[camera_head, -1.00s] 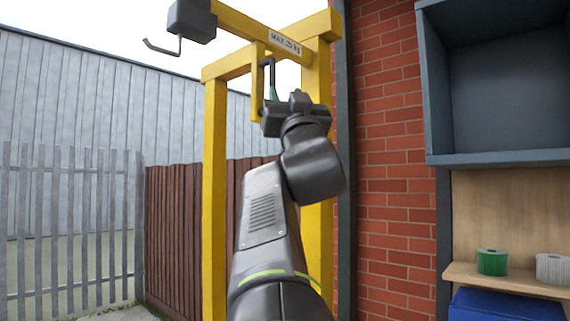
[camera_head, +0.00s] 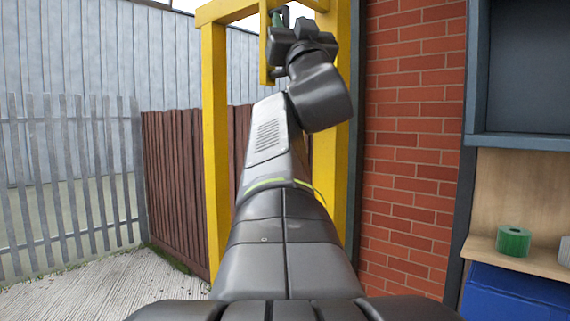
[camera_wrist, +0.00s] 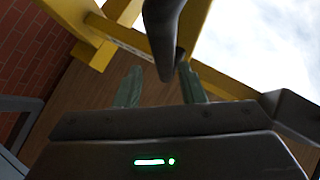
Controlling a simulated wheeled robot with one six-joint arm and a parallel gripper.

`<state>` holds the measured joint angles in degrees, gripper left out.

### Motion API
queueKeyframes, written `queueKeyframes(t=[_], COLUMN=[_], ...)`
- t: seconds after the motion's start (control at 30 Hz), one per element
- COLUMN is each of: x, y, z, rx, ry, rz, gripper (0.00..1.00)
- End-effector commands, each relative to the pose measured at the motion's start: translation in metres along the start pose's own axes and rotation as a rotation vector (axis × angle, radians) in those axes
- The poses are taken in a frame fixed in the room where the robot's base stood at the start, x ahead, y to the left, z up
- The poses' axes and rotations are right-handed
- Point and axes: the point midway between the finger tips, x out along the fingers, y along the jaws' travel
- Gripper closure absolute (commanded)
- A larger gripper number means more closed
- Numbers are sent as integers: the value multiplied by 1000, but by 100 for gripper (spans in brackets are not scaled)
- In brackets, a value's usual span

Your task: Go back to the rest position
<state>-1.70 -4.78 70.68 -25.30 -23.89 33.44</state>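My gripper (camera_head: 279,18) is raised at the top of the head view, in front of the yellow frame. In the wrist view its two green fingers (camera_wrist: 162,88) stand apart with a gap between them, and nothing is clasped. A dark curved bar (camera_wrist: 163,35), which looks like a hook, comes down from the top of the wrist view and ends in line with the gap. It does not appear to touch either finger. In the head view the hook is largely hidden by my gripper.
The yellow frame (camera_head: 215,150) stands beside a brick wall (camera_head: 415,150). A shelf (camera_head: 530,258) with a green roll (camera_head: 513,241) and a blue box (camera_head: 510,295) is at right. A brown fence (camera_head: 180,180) and grey fence (camera_head: 70,180) close off the left; paving (camera_head: 120,285) there is clear.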

Motion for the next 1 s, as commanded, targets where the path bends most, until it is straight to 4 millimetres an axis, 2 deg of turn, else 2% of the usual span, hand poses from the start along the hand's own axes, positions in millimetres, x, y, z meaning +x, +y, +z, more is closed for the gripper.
queueKeyframes(t=[0.2, 0.63, 1.0], x=[8, 8, -8], y=[2, 2, -1], z=[-6, -6, 7], rx=[2, 2, 1], ry=[0, 0, 0], rz=[0, 0, 0], gripper=[64, 64, 64])
